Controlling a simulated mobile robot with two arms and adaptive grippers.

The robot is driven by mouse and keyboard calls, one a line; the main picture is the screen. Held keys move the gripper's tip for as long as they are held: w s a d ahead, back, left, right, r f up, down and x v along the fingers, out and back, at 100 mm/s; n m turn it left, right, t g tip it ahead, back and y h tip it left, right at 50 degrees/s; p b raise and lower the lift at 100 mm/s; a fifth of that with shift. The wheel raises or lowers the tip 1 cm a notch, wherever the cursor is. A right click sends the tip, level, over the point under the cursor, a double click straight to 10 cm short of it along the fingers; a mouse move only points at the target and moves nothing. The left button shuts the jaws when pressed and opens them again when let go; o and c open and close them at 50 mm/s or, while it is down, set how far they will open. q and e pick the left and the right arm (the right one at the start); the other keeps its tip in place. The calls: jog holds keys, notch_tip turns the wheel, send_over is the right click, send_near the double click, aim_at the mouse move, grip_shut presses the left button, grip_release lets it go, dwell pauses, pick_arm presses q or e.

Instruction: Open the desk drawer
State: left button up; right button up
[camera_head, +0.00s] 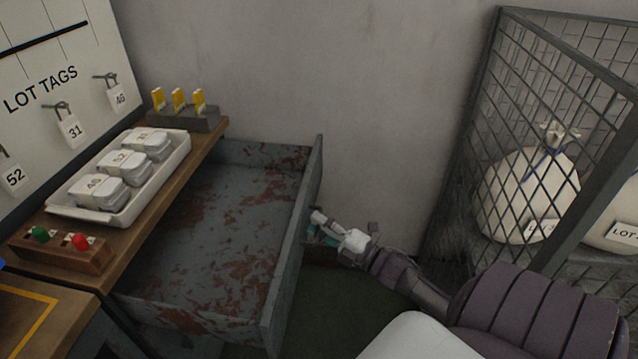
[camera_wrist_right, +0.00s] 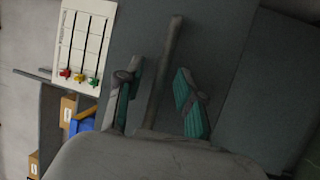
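The desk drawer (camera_head: 225,235) is pulled far out from under the wooden desk top (camera_head: 195,160). It is grey metal with rusty patches, and its inside looks empty. My right gripper (camera_head: 316,228) is at the outer side of the drawer's front panel (camera_head: 292,265). In the right wrist view a grey handle bar (camera_wrist_right: 166,65) runs between the two teal-padded fingers of my right gripper (camera_wrist_right: 154,78). The fingers stand apart, with gaps visible beside the bar. My left gripper is not in view.
On the desk are a white tray (camera_head: 178,168) of numbered packs, a block with yellow tags (camera_head: 185,118) and a box with green and red buttons (camera_head: 62,246). A wire cage (camera_head: 480,120) with white sacks stands at the right. Some floor shows between drawer and cage.

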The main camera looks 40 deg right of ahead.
jog(key=v, duration=0.7)
jog(key=shift+s, duration=0.3)
jog(key=shift+d+f, duration=0.1)
